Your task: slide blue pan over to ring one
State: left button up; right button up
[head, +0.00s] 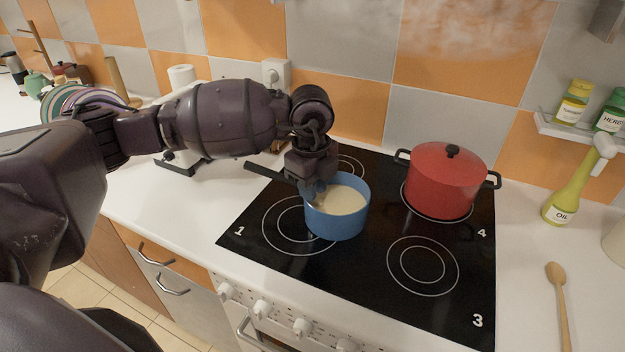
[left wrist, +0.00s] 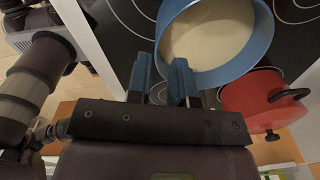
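The blue pan (head: 337,222), with pale contents and a dark handle (head: 268,174) to the left, stands upright on the hob. It covers the right edge of ring one (head: 268,236), marked "1", and is not centred on it. My left gripper (head: 313,187) is low at the pan's back-left rim, by the handle's base. In the left wrist view, its blue fingertips (left wrist: 166,82) are apart, with the right one close against the pan's wall (left wrist: 238,68). Whether they touch the pan or straddle the handle is unclear. My right gripper is not in view.
A red lidded pot (head: 445,182) stands on the back-right ring. Ring three (head: 423,266) at front right is bare. The black hob (head: 375,312) ends at white counter. An oil bottle (head: 562,203) and wooden spoon (head: 560,300) are on the right.

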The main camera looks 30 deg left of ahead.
aim_at(314, 231)
pick_arm(q)
notch_tip(314, 231, down, 9)
jog(key=shift+w+f, duration=0.1)
jog(key=shift+f, duration=0.05)
dwell(0.4)
jog(key=shift+c, duration=0.3)
grip_shut()
